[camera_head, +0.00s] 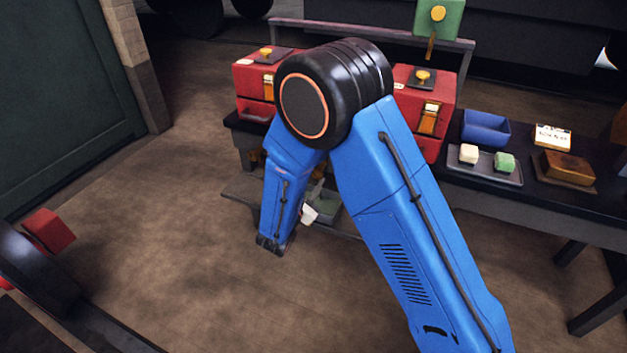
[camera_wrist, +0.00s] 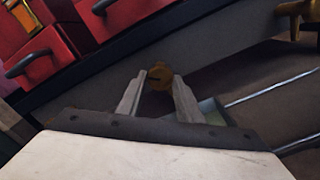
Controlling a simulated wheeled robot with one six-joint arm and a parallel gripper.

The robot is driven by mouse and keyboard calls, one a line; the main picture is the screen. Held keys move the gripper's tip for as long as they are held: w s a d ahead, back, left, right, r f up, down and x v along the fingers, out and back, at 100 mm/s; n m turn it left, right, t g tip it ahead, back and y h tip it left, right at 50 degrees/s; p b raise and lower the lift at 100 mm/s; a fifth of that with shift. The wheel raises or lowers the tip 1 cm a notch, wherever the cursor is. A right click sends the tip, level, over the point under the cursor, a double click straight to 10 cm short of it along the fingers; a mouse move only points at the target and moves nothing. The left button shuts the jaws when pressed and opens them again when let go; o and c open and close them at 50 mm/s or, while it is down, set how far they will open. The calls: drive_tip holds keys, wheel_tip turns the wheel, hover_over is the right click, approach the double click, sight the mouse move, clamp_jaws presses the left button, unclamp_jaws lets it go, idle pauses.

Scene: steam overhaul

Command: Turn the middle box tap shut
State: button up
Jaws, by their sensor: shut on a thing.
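A brass tap (camera_wrist: 159,78) sits between the two pale fingertips of my gripper (camera_wrist: 160,88) in the wrist view, and the fingers are shut on it. The tap is below the bench edge, and its lower part is hidden by the fingers. I cannot tell how far it is turned. A second brass tap (camera_wrist: 296,10) shows at the top right of the wrist view. In the head view a brass tap (camera_head: 255,158) shows under the bench left of my arm. My blue arm hides the held tap there.
Red boxes (camera_head: 262,82) with brass latches stand on the bench, one partly behind my arm. A shallow tray (camera_head: 326,204) is on the low shelf below. A blue bin (camera_head: 486,128) and a soap tray (camera_head: 513,179) are at the right.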

drive_tip(key=m, duration=0.5)
drive_tip(key=shift+m, duration=0.3)
drive_tip(key=m, duration=0.5)
drive_tip(key=shift+m, duration=0.3)
drive_tip(key=o, duration=1)
drive_tip(key=shift+o, duration=0.2)
drive_tip(key=shift+s+a, duration=0.1)
drive_tip(key=shift+s, duration=0.05)
drive_tip(key=v, duration=1.7)
drive_tip(key=shift+r, duration=0.1)
